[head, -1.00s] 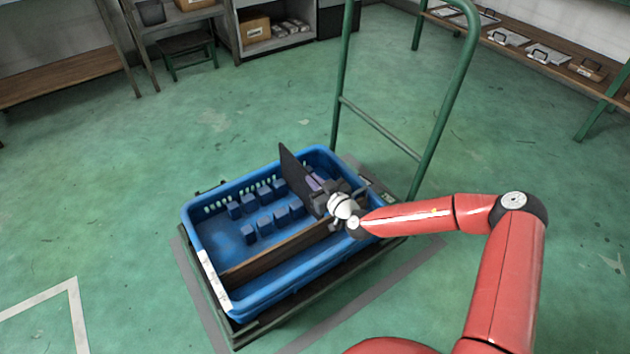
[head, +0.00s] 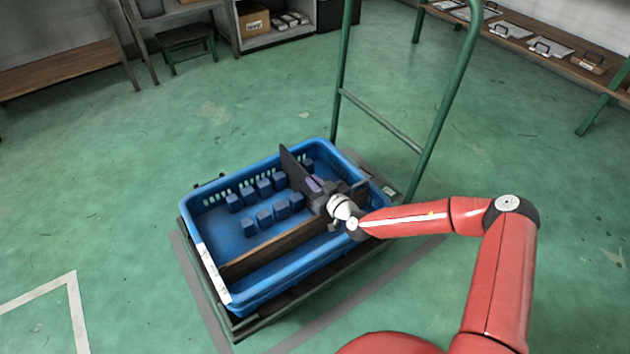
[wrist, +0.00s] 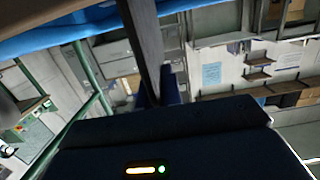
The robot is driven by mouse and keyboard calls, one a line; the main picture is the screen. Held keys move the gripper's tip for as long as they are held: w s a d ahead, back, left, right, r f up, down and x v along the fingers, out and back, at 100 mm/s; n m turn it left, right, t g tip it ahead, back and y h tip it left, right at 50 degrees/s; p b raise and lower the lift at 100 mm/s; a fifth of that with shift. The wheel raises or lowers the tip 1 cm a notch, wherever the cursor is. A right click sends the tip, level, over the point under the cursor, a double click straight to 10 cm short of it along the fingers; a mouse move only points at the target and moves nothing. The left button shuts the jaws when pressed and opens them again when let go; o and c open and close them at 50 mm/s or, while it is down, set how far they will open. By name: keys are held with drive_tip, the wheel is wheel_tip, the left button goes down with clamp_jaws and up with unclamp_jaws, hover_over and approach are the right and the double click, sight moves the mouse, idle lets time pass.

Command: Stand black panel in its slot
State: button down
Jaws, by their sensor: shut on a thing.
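The black panel (head: 292,168) stands upright on edge inside the blue crate (head: 191,236), at the right end of the rows of blue blocks (head: 265,218). My gripper (head: 314,193) is shut on the panel from its right side. In the wrist view the panel (wrist: 143,42) shows nearly edge-on, as a dark strip rising from the gripper. The panel's lower edge is hidden by the blocks and the gripper, so I cannot tell whether it sits between blocks or touches the crate floor.
A wooden divider (head: 265,253) runs lengthwise along the crate's near side, close under my gripper. The crate rests on a dark cart with a green handle (head: 437,110) behind it. The crate's left part holds no panel. Open green floor surrounds the cart.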

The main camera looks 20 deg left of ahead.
drive_tip(key=c, duration=1.5)
unclamp_jaws()
wheel_tip(320, 180, up, 20)
drive_tip(key=p, duration=0.3)
drive_tip(key=shift+p, duration=0.4)
